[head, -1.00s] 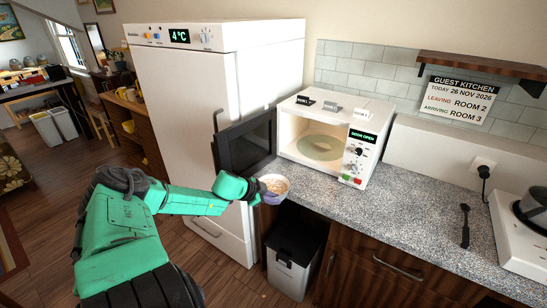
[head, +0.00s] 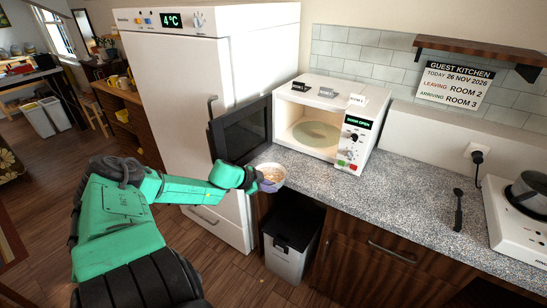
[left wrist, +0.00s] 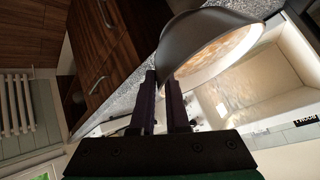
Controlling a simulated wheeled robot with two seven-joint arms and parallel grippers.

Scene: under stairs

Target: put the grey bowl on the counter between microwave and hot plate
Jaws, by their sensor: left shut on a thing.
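The grey bowl (head: 270,173), with pale food in it, is held by its side in my left gripper (head: 257,181) in front of the open microwave (head: 327,122), near the counter's left front corner. In the left wrist view the bowl (left wrist: 196,45) shows dark grey outside, tilted in the picture, with the shut fingers (left wrist: 163,108) at its rim. The counter (head: 400,200) has a bare stretch between the microwave and the hot plate (head: 515,215), apart from a black utensil. My right gripper is not in view.
The microwave door (head: 241,130) stands open to the left, just behind my left gripper. A black spoon-like utensil (head: 458,210) lies beside the hot plate. A bin (head: 291,243) stands below the counter's left end. A tall white fridge (head: 190,110) stands left.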

